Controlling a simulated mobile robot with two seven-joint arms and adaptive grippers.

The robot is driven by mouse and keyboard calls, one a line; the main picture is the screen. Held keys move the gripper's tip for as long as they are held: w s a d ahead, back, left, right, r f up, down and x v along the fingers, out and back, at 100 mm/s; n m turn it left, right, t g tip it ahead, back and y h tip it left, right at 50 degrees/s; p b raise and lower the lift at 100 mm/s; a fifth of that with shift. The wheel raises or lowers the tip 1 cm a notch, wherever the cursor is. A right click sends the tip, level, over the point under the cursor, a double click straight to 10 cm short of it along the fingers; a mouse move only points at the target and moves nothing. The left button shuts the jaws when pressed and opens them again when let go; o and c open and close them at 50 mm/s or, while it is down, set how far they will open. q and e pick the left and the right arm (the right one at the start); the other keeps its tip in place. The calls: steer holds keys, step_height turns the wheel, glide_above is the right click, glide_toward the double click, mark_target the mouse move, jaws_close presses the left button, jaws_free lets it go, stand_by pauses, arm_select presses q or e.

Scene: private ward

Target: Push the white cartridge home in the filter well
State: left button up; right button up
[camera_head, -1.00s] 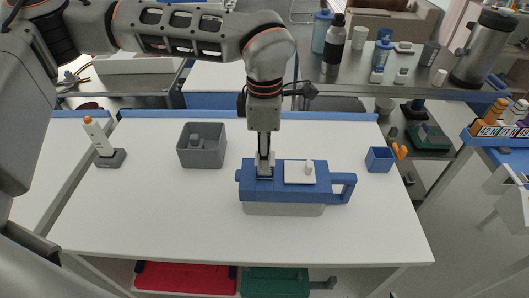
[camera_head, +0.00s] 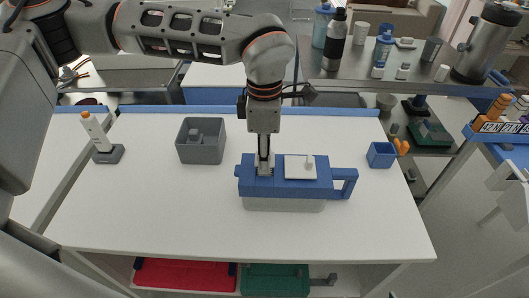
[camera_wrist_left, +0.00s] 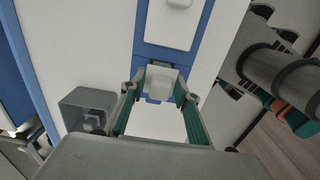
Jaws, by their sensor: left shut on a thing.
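The blue filter housing (camera_head: 327,190) stands on the white table, with a white lid (camera_head: 300,168) and knob on its top and a handle at its right end. My left gripper (camera_head: 264,168) points straight down into the left part of the housing's top, at the filter well. In the left wrist view its green-padded fingers (camera_wrist_left: 160,98) are shut on the white cartridge (camera_wrist_left: 160,80), which sits at the well opening. The fingers mostly hide the cartridge in the head view, and its depth in the well cannot be told. My right gripper is not in view.
A grey open bin (camera_head: 201,152) stands left of the housing, and a white orange-tipped tool on a dark stand (camera_head: 108,154) further left. A small blue cup (camera_head: 381,155) stands at the right. The table front (camera_head: 200,225) is clear.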

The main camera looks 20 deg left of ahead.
arm_select(q)
steer(key=shift+f, duration=0.3)
steer(key=shift+f, duration=0.35)
steer(key=shift+f+b, duration=0.35)
steer(key=shift+b, duration=0.1)
steer(key=shift+s+f, duration=0.2)
steer(key=shift+f, duration=0.1)
steer(key=o, duration=1.2)
steer(key=shift+c, duration=0.2)
steer(key=shift+w, duration=0.1)
steer(key=shift+r, duration=0.15)
